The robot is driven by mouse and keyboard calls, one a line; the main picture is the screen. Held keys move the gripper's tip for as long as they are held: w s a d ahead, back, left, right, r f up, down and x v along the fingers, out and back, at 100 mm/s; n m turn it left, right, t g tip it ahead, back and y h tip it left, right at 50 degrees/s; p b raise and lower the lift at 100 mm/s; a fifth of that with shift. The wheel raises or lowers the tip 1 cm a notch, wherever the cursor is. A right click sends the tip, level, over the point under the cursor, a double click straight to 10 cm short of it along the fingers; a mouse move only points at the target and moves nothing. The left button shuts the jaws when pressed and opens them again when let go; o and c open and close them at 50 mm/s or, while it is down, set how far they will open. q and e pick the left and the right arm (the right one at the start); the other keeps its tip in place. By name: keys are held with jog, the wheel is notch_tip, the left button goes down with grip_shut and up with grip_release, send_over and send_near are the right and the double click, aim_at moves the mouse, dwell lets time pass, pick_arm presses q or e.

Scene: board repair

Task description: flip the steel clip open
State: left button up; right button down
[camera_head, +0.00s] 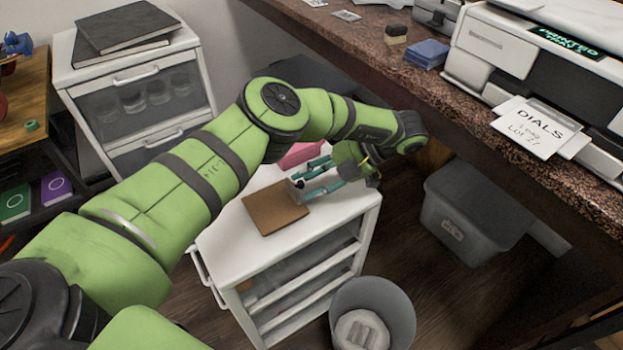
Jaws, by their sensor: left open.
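A brown board (272,208) lies flat on the white drawer cabinet. A small grey metal piece at the board's right edge, which looks like the steel clip (296,191), sits by my fingertips. Whether it is raised or flat is too small to tell. My left gripper (306,181) reaches over the cabinet from the right, with its teal fingers apart, one on each side of the clip area. I cannot tell whether a finger touches the clip. My right gripper is not in view.
A pink object (300,154) lies behind the gripper, partly hidden by my arm. A grey bin (373,300) stands in front. The stone counter (430,95) with a printer (495,45) runs along the right.

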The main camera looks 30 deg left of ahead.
pick_arm(q)
notch_tip(320, 180, up, 10)
jog(key=shift+f, duration=0.15)
dwell(0.6)
